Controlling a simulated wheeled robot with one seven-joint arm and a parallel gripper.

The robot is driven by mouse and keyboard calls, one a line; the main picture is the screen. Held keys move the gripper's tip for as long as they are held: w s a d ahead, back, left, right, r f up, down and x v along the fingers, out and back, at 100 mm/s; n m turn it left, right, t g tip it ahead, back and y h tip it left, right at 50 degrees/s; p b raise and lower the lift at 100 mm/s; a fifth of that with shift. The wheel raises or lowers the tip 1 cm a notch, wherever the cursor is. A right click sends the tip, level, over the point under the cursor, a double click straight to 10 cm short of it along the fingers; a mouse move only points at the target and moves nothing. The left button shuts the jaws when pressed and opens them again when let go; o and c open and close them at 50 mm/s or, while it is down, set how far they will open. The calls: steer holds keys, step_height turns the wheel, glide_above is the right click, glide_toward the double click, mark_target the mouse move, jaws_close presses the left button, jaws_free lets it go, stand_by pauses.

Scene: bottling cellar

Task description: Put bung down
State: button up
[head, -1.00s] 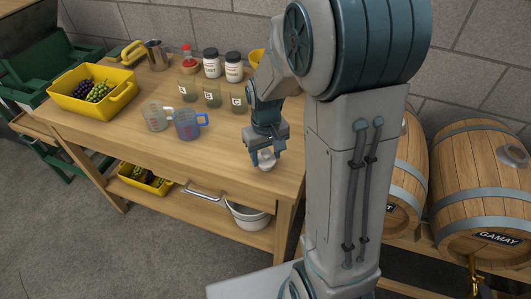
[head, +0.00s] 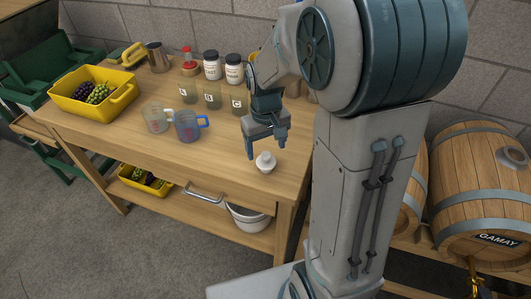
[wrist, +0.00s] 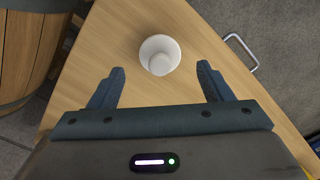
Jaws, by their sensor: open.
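The white bung (head: 265,162) stands on the wooden table (head: 222,168) near its front right corner. In the wrist view the bung (wrist: 159,54) is seen from above, just beyond the fingertips and touching neither. My gripper (head: 266,147) is open and empty, just above and behind the bung. In the wrist view its two fingers (wrist: 161,78) are spread wide apart.
Two measuring jugs (head: 187,126) stand left of my gripper. Behind are lettered glasses (head: 212,98) and two white-labelled jars (head: 233,69). A yellow crate of grapes (head: 98,107) is at the far left. Barrels (head: 487,185) stand at the right.

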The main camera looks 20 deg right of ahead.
mark_target(266, 154)
step_height(266, 154, up, 7)
steer(key=s+r+m+t, duration=0.1)
steer(key=s+m+t, duration=0.1)
steer(key=s, duration=1.1)
steer(key=shift+s+r+t, duration=0.3)
steer(key=shift+r+t, duration=0.05)
steer(key=shift+t, duration=0.05)
steer(key=shift+a, duration=0.1)
stand_by(0.6)
